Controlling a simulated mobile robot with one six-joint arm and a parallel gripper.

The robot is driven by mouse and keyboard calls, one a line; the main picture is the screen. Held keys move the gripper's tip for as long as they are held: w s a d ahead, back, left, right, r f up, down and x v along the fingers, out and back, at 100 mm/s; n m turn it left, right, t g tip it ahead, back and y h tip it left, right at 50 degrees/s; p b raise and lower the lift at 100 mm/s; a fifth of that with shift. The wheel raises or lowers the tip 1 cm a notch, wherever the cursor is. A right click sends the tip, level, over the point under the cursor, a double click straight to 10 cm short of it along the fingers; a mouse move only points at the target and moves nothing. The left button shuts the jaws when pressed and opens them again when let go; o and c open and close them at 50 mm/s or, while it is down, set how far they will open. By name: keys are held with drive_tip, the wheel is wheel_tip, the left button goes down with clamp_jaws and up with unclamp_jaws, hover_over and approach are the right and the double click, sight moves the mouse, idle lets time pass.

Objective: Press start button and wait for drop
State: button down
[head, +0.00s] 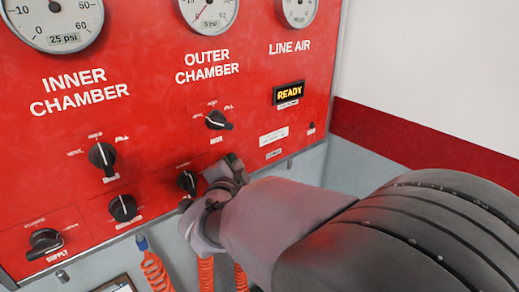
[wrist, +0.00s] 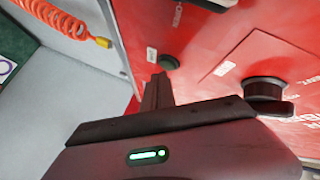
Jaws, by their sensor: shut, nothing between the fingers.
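The red panel (head: 150,110) carries gauges and black knobs. A small dark green round button (wrist: 168,62) shows in the wrist view, just beyond my fingertips. I cannot tell whether they touch it. In the head view my gripper (head: 222,178) is at the panel's lower edge and hides most of that area. My gripper (wrist: 158,82) is shut and empty in the wrist view. The display (head: 289,93) reads "READY". The inner chamber gauge (head: 52,18) is labelled 25 psi. The outer chamber gauge (head: 208,10) is cut off at the top.
A black knob (head: 187,182) sits just left of my gripper; a knob (wrist: 265,90) also shows close in the wrist view. Other knobs include the supply knob (head: 45,240). Orange coiled hoses (head: 157,272) hang below. Right of the panel is a white wall (head: 430,70) with a red stripe.

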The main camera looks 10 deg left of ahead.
drive_tip(key=shift+w+a, duration=0.3)
drive_tip(key=shift+a, duration=0.05)
drive_tip(key=shift+s+d+b, duration=0.35)
drive_tip(key=shift+b, duration=0.1)
drive_tip(key=shift+d, duration=0.1)
drive_tip(key=s+d+b, duration=0.2)
drive_tip(key=s+d, duration=0.2)
drive_tip(key=shift+d, duration=0.1)
idle(0.5)
